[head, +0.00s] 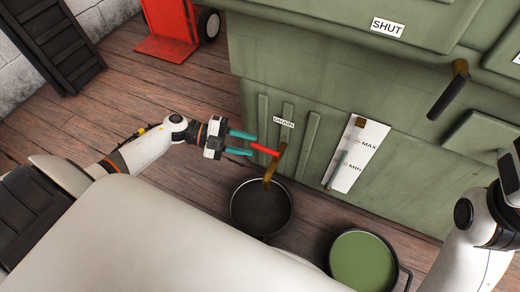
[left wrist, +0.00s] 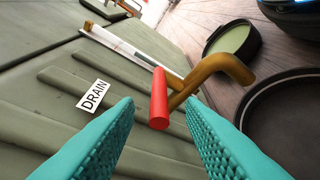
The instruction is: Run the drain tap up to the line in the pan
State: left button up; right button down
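The drain tap (head: 271,172) is a brass spout on the green machine's side, under a DRAIN label (head: 284,122). Its red handle (head: 264,149) sticks out to the left. A dark, empty-looking pan (head: 262,207) stands on the floor below the spout. My left gripper (head: 247,143) is open, with teal fingers just left of the handle's end. In the left wrist view the red handle (left wrist: 159,98) lies ahead between the open fingers (left wrist: 165,130), and the brass spout (left wrist: 215,72) curves to the right. My right arm (head: 480,230) shows at the right edge; its gripper is not in view.
A second pan (head: 363,262) holding green liquid stands to the right. The machine (head: 290,70) carries a MAX/MIN gauge plate (head: 357,155), a SHUT label (head: 387,27) and a black-gripped lever (head: 448,92). A red hand truck (head: 168,35) stands at the back left.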

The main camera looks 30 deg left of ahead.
aim_at(252, 146)
pick_arm(q)
jog(key=shift+b+x, duration=0.6)
jog(key=shift+x, duration=1.6)
jog(key=shift+c, duration=0.4)
grip_shut()
